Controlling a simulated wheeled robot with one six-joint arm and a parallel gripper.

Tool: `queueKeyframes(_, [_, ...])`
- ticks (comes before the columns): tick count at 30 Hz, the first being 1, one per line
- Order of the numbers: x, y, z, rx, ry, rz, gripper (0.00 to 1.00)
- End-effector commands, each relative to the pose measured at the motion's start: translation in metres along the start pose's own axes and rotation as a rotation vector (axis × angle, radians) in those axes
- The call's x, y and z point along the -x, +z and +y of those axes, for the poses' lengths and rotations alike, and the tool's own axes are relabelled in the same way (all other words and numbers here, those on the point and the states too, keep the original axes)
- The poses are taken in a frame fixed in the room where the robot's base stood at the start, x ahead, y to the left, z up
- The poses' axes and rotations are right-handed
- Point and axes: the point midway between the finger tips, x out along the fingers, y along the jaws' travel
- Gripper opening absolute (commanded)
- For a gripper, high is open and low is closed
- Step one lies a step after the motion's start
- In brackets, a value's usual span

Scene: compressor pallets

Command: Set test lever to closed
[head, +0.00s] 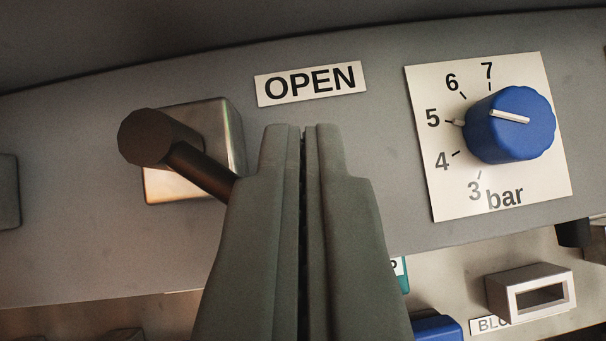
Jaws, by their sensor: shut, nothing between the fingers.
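The test lever (199,168) is a dark bar with a thick round knob-like end at the left, on a shiny metal block (226,130). The bar slopes down to the right, and its lower end is hidden behind my gripper. An OPEN label (311,83) is on the grey panel, up and to the right of the block. My gripper (303,128) is shut with nothing between its fingers. It stands in front of the panel, just right of the lever and below the OPEN label. Whether it touches the lever I cannot tell. No CLOSED label is visible.
A blue knob (510,126) sits on a white scale plate (440,185) marked 3 to 7 bar at the right. Below it are a metal frame-shaped part (530,292), a partly hidden label (488,325) and a blue part (438,328). A grey block (8,190) is at the left edge.

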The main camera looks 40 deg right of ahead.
Motion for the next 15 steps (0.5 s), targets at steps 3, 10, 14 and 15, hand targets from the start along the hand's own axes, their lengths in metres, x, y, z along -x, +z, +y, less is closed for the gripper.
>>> queueKeyframes(3, [0.003,0.004,-0.004,-0.062,0.060,-0.001,0.00])
queueKeyframes(10, [0.009,0.011,-0.011,-0.215,0.204,-0.001,0.00])
queueKeyframes(14, [0.012,0.015,-0.016,-0.305,0.288,0.000,0.00])
queueKeyframes(15, [0.013,0.016,-0.017,-0.332,0.313,0.000,0.00])
